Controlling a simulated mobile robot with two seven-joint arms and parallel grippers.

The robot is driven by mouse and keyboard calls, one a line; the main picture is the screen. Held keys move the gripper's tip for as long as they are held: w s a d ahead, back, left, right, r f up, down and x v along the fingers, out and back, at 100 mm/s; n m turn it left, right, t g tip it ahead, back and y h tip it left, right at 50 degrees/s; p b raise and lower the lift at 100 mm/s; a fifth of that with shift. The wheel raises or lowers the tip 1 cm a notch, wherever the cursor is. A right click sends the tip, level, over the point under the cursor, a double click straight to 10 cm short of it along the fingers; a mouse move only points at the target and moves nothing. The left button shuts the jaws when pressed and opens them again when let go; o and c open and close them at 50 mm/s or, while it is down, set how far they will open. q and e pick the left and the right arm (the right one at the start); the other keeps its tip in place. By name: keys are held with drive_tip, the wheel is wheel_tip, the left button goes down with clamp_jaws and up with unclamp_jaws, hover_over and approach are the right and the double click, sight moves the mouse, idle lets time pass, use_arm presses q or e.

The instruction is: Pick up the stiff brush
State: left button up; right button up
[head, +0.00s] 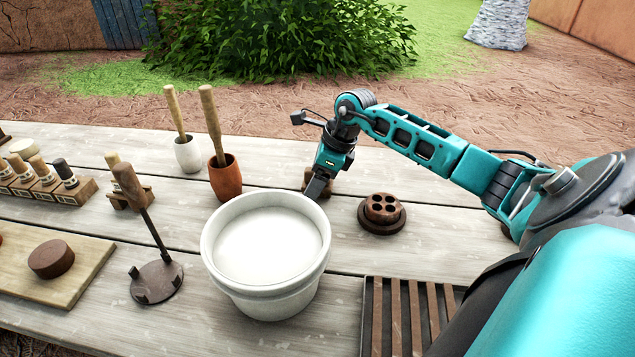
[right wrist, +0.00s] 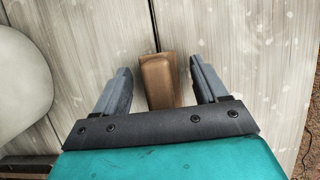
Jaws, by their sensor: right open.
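A brown wooden block-like piece, which looks like the stiff brush (right wrist: 161,82), stands or lies on the table between the fingers of my right gripper (right wrist: 160,76) in the right wrist view. There are gaps on both sides of it, and the fingers are open. No bristles show, so I cannot be sure of its kind. In the head view my right gripper (head: 317,187) points down behind the white tub and largely hides the brown piece. My left gripper is not in view.
The large white tub (head: 231,285) stands close to the gripper's left. A round brown holder with holes (head: 382,222) sits to its right, a slatted rack (head: 390,320) in front. Two mortars with pestles, a standing tool and a board (head: 85,262) fill the left.

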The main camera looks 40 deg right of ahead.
drive_tip(key=shift+c, duration=0.4)
drive_tip(key=c, duration=1.1)
wheel_tip(320, 180, up, 20)
drive_tip(key=shift+p, duration=0.95)
drive_tip(key=o, duration=0.5)
drive_tip(key=shift+c, duration=0.2)
drive_tip(key=c, duration=0.3)
